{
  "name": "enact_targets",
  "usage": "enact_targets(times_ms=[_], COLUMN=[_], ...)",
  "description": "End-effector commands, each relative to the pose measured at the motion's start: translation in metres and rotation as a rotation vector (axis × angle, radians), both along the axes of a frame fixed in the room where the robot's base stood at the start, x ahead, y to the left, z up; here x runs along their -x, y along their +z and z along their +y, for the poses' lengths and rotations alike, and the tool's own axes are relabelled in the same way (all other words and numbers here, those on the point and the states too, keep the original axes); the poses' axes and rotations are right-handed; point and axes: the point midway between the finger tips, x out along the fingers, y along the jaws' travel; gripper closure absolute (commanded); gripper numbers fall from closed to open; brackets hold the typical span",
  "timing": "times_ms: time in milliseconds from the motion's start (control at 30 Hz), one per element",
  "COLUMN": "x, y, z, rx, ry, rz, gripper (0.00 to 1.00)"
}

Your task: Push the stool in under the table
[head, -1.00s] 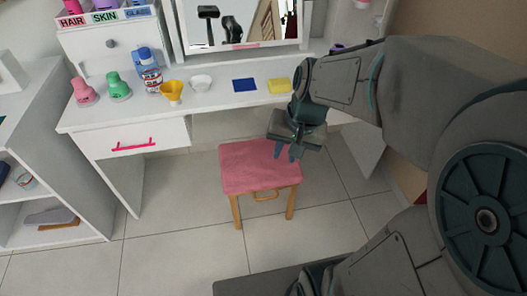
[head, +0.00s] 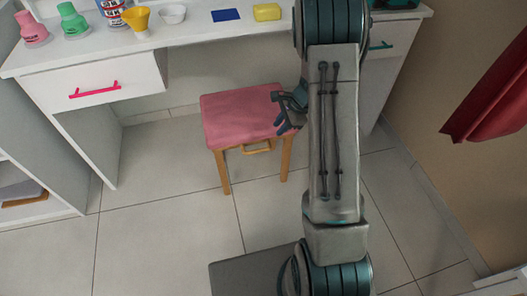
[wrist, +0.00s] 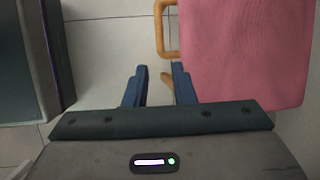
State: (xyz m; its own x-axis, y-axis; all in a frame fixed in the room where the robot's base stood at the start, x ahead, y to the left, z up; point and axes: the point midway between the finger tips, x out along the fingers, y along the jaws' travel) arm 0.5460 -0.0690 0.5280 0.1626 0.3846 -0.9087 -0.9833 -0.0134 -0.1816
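The stool (head: 238,117) has a pink seat and wooden legs, and stands upright at the knee space of the white table (head: 190,31). I cannot tell how far under the tabletop the seat reaches. A wooden bar shows below its front edge. My gripper (head: 277,110) is at the seat's right side, partly hidden by my arm. In the wrist view, my gripper (wrist: 158,72) has its two blue fingers apart, beside the stool's pink seat (wrist: 245,50). A piece of the wooden frame shows between and beyond the fingers. I cannot tell whether they touch it.
The table has a left drawer with a pink handle (head: 93,90) and a right drawer with a teal handle (head: 380,45). A yellow cup (head: 137,19), a yellow sponge (head: 267,12) and bottles stand on top. A red cloth (head: 490,90) hangs at right.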

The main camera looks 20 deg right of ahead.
Motion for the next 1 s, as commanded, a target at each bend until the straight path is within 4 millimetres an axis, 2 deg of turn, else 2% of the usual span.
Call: enact_targets(times_ms=[167,400,600,800,1000], x=[-0.003,-0.012,-0.018,-0.021,-0.022], y=[-0.024,-0.072,-0.104,-0.12,-0.123], z=[0.009,0.029,0.043,0.051,0.052], rx=[-0.001,-0.001,-0.001,-0.001,0.0], ry=[-0.001,0.001,0.001,0.0,0.0], rz=[0.004,0.003,0.002,0.0,0.0], gripper=[0.77,0.77,0.77,0.77,0.77])
